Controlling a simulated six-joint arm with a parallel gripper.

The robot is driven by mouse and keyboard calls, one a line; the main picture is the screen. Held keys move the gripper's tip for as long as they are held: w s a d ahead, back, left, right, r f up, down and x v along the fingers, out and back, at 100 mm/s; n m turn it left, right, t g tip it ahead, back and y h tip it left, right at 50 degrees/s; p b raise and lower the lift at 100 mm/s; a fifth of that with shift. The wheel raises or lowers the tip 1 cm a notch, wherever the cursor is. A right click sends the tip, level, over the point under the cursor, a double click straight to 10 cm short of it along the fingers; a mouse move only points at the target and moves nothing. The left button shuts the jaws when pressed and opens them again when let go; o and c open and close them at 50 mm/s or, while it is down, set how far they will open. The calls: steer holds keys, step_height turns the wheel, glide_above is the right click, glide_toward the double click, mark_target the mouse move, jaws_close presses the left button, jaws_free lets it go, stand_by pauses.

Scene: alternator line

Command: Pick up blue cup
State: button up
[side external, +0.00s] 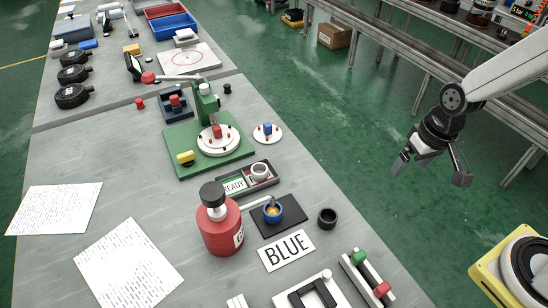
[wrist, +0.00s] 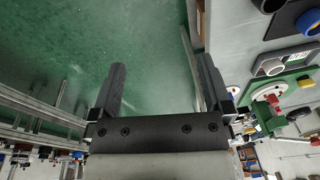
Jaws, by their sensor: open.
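The blue cup (side external: 272,212) stands on a black mat (side external: 293,221) near the table's right edge, behind the BLUE card. Its inside looks yellowish, and a pale stick-like thing reaches to its rim. In the wrist view the blue cup (wrist: 309,22) is partly cut off at the upper right corner. My gripper (side external: 431,172) is open and empty, out over the green floor to the right of the table and well apart from the cup. Its two spread fingers also show in the wrist view (wrist: 160,78), with only floor between them.
A dark cup (side external: 327,217) stands right of the mat; a white cup (side external: 259,170) sits in the READY tray (side external: 233,186). A red bottle (side external: 220,231) stands close left of the blue cup. The green press (side external: 208,135) is behind. Floor lies between gripper and table.

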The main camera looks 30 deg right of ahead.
mark_target(266, 215)
steer(key=w+a+f+m+g+y, duration=0.1)
steer(key=a+m, duration=0.1)
steer(key=a, duration=0.1)
steer(key=w+a+f+m+g+y, duration=0.1)
steer(key=a+f+m+y, duration=0.1)
steer(key=a, duration=0.1)
steer(key=a+f+m+g+y, duration=0.1)
steer(key=a+m+y, duration=0.1)
steer(key=a, duration=0.1)
steer(key=shift+w+f+m+g, duration=0.2)
steer(key=shift+w+m+g, duration=0.1)
steer(key=shift+w+m, duration=0.1)
steer(key=w+a+f+m+y, duration=0.1)
steer(key=w+a+m+y, duration=0.1)
steer(key=a, duration=0.1)
steer(key=w+a+f+m+y, duration=0.1)
steer(key=w+a+m+y, duration=0.1)
steer(key=a+m, duration=0.1)
steer(key=w+a+f+m+y, duration=0.1)
steer(key=w+a+m+y, duration=0.1)
steer(key=a+y, duration=0.1)
steer(key=shift+w+a, duration=0.35)
steer(key=shift+a, duration=0.05)
steer(key=shift+w+a+f+m+t+y, duration=0.15)
steer(key=shift+w+a+m+t+y, duration=0.4)
steer(key=shift+m, duration=0.25)
steer(key=shift+x, duration=1.2)
steer(key=shift+a+f, duration=0.1)
steer(key=shift+x, duration=2.45)
steer(key=shift+f, duration=0.15)
